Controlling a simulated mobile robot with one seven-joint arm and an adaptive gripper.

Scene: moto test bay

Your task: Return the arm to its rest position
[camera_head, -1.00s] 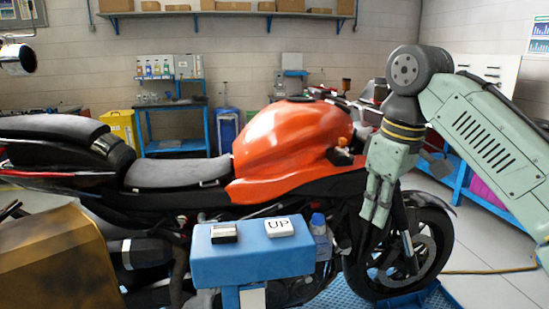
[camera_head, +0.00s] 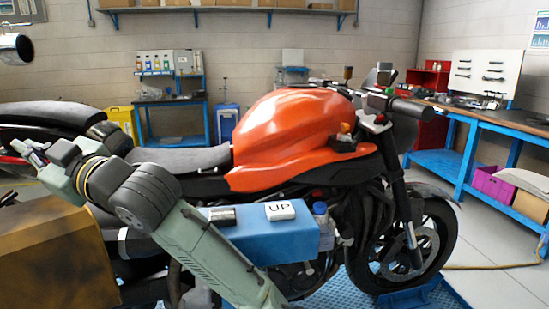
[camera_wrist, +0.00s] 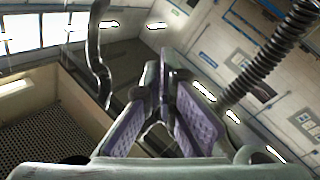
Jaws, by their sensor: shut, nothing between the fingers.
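My pale green arm (camera_head: 215,260) reaches up from the bottom of the head view and folds toward the left at a dark grey joint. My gripper (camera_head: 28,150) is at the far left, in front of the motorcycle's rear seat and above the brown box. In the wrist view my gripper (camera_wrist: 163,95) shows its purple-padded fingers, shut with nothing between them. The arm hides part of the motorcycle's lower frame and the left part of the blue stand.
An orange motorcycle (camera_head: 290,125) fills the middle. A blue stand (camera_head: 265,240) holds a white "UP" block (camera_head: 280,210) and a dark block (camera_head: 222,215). A brown box (camera_head: 50,250) stands at lower left. A blue workbench (camera_head: 440,160) is at right.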

